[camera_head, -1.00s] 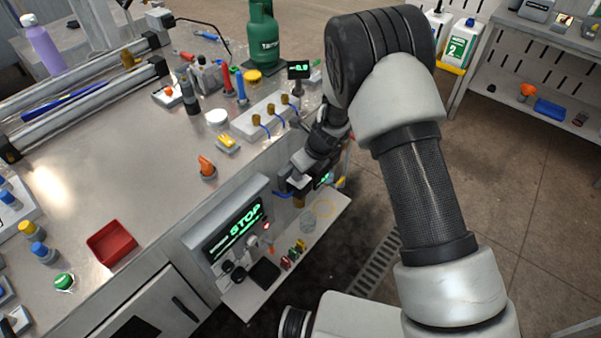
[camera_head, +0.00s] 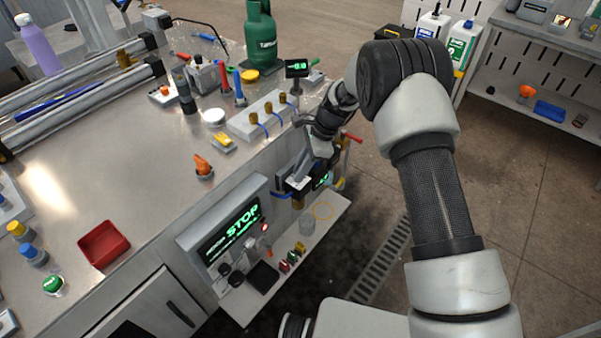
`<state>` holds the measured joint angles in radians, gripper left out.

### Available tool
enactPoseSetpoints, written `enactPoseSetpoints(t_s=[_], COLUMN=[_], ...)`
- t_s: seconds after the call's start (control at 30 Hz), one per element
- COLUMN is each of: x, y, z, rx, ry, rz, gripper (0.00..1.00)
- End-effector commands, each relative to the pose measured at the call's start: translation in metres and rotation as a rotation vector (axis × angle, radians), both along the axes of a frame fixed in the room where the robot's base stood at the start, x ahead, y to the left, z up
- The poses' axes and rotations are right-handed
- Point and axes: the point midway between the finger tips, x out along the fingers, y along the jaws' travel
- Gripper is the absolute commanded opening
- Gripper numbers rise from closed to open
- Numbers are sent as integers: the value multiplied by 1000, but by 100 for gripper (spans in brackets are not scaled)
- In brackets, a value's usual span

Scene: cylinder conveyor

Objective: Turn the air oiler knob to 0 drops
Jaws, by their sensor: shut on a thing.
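The air treatment unit with the oiler is mounted at the front side of the workbench. Its dark body, a brownish bowl (camera_head: 298,203), a blue hose (camera_head: 281,194) and a small green-lit display (camera_head: 322,182) show. My gripper (camera_head: 295,181) reaches down onto the top of this unit from the upper right. It is shut on what appears to be the oiler knob. The knob is hidden by the fingers, and its setting and the oil drops cannot be read from here.
A STOP screen panel (camera_head: 232,228) stands left of the unit. A shelf (camera_head: 325,232) below holds a clear cup (camera_head: 307,225) and small coloured parts. A red-handled valve (camera_head: 352,138) is close to the right. The bench edge runs just behind my gripper.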

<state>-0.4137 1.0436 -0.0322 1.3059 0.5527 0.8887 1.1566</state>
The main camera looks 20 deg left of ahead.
Motion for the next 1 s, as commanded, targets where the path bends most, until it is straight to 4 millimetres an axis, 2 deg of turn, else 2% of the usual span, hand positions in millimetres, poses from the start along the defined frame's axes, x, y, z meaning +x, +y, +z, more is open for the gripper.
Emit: enactPoseSetpoints(t_s=[0.2, 0.5, 1.0], x=[2, 3, 3], y=[1, 2, 3], z=[-2, -1, 0], rx=[1, 1, 0], ry=[-2, -2, 0], rz=[188, 376, 469], gripper=[0, 0, 0])
